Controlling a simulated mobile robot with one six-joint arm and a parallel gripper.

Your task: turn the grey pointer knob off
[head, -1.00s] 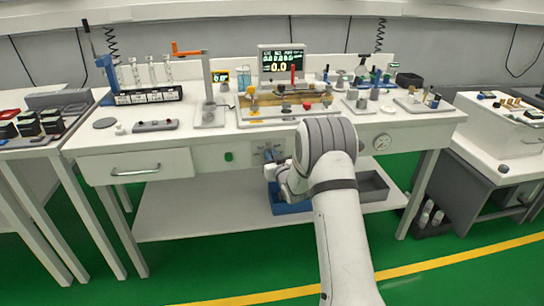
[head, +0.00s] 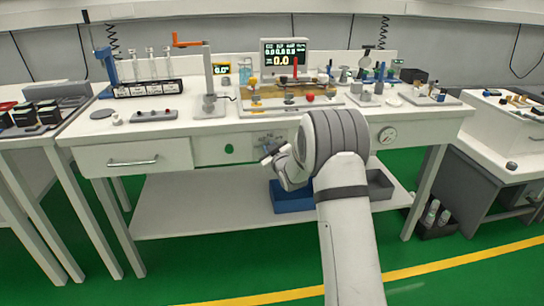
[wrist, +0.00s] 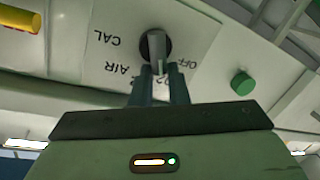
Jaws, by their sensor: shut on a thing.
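The grey pointer knob (wrist: 157,45) sits on a dark round base on the white panel in the wrist view. Its bar runs up and down in the picture, with its lower end between my fingertips. Upside-down labels surround it: CAL and AIR to the left, OFF to the right, and one partly hidden below. I cannot tell which label it marks. My gripper (wrist: 159,73) is shut on the knob. In the head view, my gripper (head: 268,153) is at the table's front panel, and the knob is too small and covered to make out.
A green button (wrist: 243,83) is right of the knob in the wrist view; it also shows on the table front (head: 229,149). A blue bin (head: 291,196) stands on the shelf below.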

